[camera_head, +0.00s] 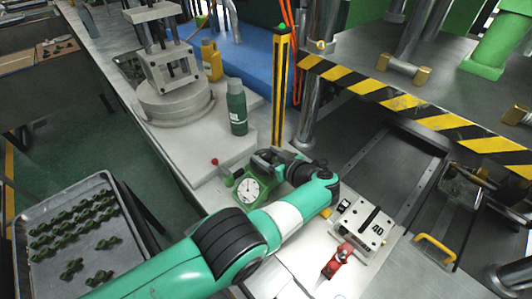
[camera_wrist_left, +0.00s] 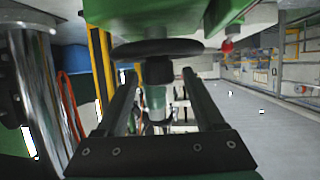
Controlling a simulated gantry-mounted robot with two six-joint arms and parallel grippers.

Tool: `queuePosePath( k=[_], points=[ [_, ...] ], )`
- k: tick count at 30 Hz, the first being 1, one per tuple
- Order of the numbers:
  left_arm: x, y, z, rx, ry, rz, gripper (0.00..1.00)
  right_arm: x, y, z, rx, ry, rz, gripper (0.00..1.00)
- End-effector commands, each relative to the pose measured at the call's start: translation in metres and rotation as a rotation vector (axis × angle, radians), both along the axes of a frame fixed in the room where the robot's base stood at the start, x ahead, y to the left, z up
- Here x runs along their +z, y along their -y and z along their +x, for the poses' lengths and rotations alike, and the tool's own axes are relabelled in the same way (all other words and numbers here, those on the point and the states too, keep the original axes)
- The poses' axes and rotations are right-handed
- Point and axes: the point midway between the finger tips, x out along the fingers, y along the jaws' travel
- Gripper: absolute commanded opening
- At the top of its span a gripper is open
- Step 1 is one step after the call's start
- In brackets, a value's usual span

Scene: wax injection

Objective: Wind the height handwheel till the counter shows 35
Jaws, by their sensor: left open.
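The handwheel (camera_wrist_left: 158,49) is a dark disc with a black hub (camera_wrist_left: 160,70), under a green body (camera_wrist_left: 165,15) in the left wrist view. My left gripper (camera_wrist_left: 160,82) is open; its two dark fingers reach toward the wheel, one on each side of the hub. I cannot tell whether they touch it. In the head view my left gripper (camera_head: 268,157) is beside a green unit with a round white dial (camera_head: 248,190); I cannot make out the wheel there. No counter number is readable on this unit. My right gripper is not in view.
A metal plate marked 40 (camera_head: 376,229) and a red clamp (camera_head: 338,261) lie right of my arm. A green bottle (camera_head: 237,108) and a striped post (camera_head: 280,85) stand behind. A red knob (camera_head: 215,162) is left of the dial. A tray of green parts (camera_head: 104,178) is at left.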

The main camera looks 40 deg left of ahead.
Motion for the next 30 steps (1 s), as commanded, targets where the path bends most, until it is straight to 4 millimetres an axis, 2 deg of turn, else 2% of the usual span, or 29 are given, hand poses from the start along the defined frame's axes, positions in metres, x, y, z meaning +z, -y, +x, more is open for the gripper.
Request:
queuePosePath(
  k=[3,7,12,15,26,28,30],
  points=[
    [0.015,0.021,-0.004,-0.004,-0.002,0.0,0.7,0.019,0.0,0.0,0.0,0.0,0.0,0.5],
    [0.027,0.05,-0.009,-0.004,0.0,0.0,0.7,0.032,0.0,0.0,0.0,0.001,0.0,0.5],
    [0.036,0.082,-0.016,-0.002,0.002,0.0,0.7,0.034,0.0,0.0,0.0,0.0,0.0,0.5],
    [0.041,0.093,-0.018,-0.001,0.001,0.0,0.7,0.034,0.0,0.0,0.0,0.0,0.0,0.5],
    [0.043,0.098,-0.02,0.0,0.002,0.001,0.7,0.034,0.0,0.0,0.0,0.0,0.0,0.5],
    [0.044,0.094,-0.014,-0.011,0.028,0.002,0.7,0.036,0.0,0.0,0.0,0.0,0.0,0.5],
    [0.049,0.082,0.004,-0.053,0.106,0.013,0.7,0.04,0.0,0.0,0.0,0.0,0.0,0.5]
  ],
)
